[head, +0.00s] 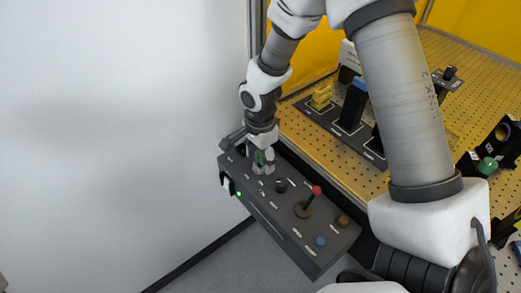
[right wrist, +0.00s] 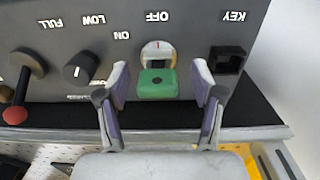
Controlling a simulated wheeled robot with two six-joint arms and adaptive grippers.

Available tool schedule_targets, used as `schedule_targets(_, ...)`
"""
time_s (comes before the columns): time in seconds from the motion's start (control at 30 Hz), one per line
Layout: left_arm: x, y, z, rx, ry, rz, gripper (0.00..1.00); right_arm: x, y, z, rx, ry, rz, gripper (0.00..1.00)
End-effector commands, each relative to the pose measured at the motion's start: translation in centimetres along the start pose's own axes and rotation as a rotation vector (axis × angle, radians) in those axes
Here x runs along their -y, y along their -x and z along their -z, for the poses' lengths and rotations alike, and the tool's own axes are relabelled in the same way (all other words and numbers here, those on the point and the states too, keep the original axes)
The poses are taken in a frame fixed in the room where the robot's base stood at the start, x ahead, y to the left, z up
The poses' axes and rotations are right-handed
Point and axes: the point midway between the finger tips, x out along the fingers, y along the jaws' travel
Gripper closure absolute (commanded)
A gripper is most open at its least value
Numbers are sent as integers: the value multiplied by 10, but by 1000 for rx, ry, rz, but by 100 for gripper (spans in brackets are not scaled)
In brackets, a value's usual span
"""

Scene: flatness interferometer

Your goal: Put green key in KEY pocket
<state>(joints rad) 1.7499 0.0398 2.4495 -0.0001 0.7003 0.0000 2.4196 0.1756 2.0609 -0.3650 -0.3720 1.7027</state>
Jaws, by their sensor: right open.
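The green key (right wrist: 157,84) sits in the round switch between the OFF and ON labels on the dark control panel (right wrist: 190,22). My right gripper (right wrist: 160,80) is open, with one finger on each side of the key and a gap showing at both sides. In the head view the right gripper (head: 263,163) is over the panel's far left part, with the green key (head: 260,158) between its fingers. The square KEY pocket (right wrist: 229,60) is to the right of the key in the right wrist view and looks empty. My left gripper is not in view.
The panel also bears a black LOW/FULL knob (right wrist: 79,72), a red-tipped lever (head: 312,197), a blue button (head: 320,241) and an orange-brown button (head: 343,221). A perforated yellow table (head: 325,150) with several fixtures lies behind. A white wall (head: 110,120) stands at left.

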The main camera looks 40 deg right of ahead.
Motion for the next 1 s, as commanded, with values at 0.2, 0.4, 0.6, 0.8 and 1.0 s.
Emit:
schedule_targets(0.2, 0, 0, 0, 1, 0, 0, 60, 0, 0, 0, 0, 1, 0, 69)
schedule_targets(0.4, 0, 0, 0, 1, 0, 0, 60, 0, 0, 0, 0, 1, 0, 97)
schedule_targets(0.6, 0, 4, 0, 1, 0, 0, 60, 0, 5, 0, 0, 1, 0, 97)
schedule_targets(0.8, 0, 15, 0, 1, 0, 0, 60, 0, 18, 0, 0, 1, 0, 97)
schedule_targets(1.0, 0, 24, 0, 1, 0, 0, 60, 0, 30, 0, 0, 1, 0, 97)
